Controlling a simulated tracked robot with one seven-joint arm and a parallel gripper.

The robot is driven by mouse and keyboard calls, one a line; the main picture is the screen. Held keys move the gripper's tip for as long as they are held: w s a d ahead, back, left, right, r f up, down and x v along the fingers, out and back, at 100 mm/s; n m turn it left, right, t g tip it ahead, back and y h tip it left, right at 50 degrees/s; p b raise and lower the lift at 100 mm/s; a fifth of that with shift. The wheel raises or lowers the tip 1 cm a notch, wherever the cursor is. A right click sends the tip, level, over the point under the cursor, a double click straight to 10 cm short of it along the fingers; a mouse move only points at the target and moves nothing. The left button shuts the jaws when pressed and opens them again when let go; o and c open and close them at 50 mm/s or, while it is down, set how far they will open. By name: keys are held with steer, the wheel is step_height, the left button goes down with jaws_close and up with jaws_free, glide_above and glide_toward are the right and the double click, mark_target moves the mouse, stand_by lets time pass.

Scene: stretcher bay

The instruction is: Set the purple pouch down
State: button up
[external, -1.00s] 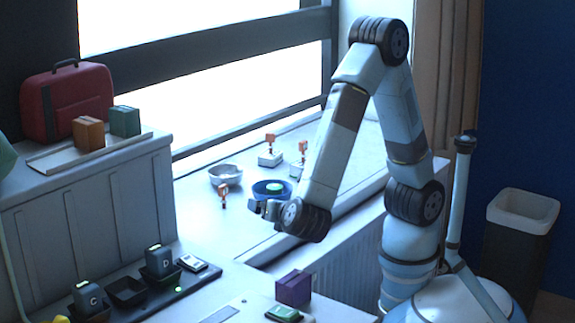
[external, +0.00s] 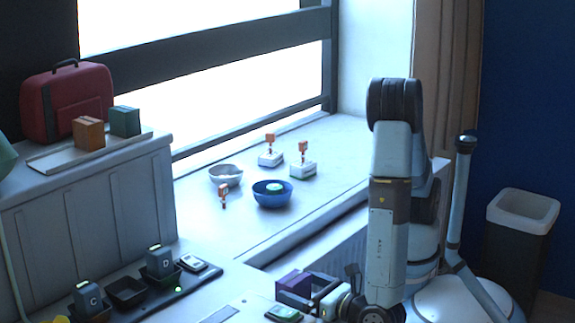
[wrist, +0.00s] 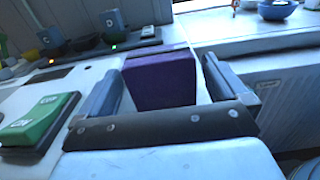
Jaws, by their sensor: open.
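The purple pouch (external: 294,282) stands upright on the pale counter near its right edge. In the wrist view the purple pouch (wrist: 161,79) sits between the two fingers of my gripper (wrist: 160,85), with a gap visible on its right side. My gripper (external: 305,290) is open around it, low at the counter. The pouch's lower part is partly hidden by the gripper in the external view.
A green device (external: 284,313) lies close beside my gripper. On the sill are a blue bowl (external: 272,195), a metal bowl (external: 226,175) and small orange-topped items. A bin (external: 520,235) stands right.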

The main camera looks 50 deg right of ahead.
mark_target(287, 282)
steer(key=shift+w, duration=2.35)
steer(key=shift+r, duration=0.1)
steer(key=c, duration=1)
